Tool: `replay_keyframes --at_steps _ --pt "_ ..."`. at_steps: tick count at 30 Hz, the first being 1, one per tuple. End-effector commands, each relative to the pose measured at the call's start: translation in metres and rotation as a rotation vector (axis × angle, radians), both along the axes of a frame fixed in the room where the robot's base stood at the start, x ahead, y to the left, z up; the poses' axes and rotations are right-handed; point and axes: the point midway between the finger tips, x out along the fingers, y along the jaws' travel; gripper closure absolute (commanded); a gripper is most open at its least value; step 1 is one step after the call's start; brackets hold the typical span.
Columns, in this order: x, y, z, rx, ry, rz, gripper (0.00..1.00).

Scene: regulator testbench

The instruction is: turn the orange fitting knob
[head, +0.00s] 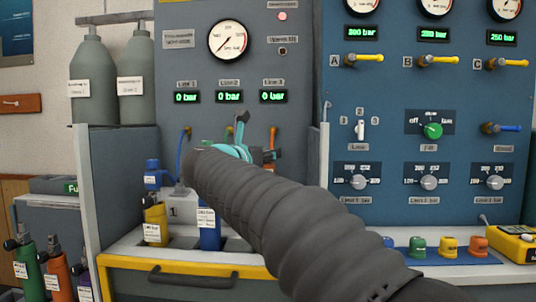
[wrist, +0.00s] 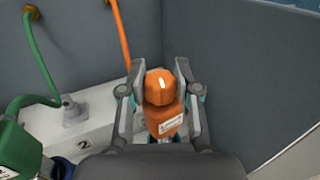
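The orange fitting knob (wrist: 160,86) is in the middle of the wrist view, on top of an orange body with a white label (wrist: 172,126). My gripper (wrist: 160,74) has one finger on each side of the knob. Any gap between fingers and knob is too small to judge, so I cannot tell whether they touch it. In the head view my gripper (head: 257,138) is in front of the panel below the Line 3 display, and my arm hides most of the fitting.
A green hose (wrist: 40,62) and an orange hose (wrist: 120,35) hang at the left in the wrist view. A grey wall (wrist: 255,85) stands close on the right. Blue (head: 209,232) and yellow (head: 155,222) fittings sit left of my arm on the bench.

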Motion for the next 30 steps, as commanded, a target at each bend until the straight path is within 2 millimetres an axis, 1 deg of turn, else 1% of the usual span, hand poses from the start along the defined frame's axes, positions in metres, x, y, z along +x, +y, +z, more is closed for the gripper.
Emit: replay_keyframes --at_steps 1,2,3,10,22,30 --pt "-0.0001 0.0000 0.0000 0.000 0.000 0.000 0.89" --pt "0.0000 0.0000 0.0000 0.000 0.000 0.000 0.96" --pt "-0.0001 0.0000 0.0000 0.000 0.000 0.000 1.00" --pt "-0.0004 -0.0012 -0.0022 0.001 0.000 0.032 1.00" --pt "-0.0002 -0.0016 -0.0007 0.000 0.000 0.269 1.00" --pt "-0.0003 -0.0003 0.0001 0.000 0.000 0.312 1.00"
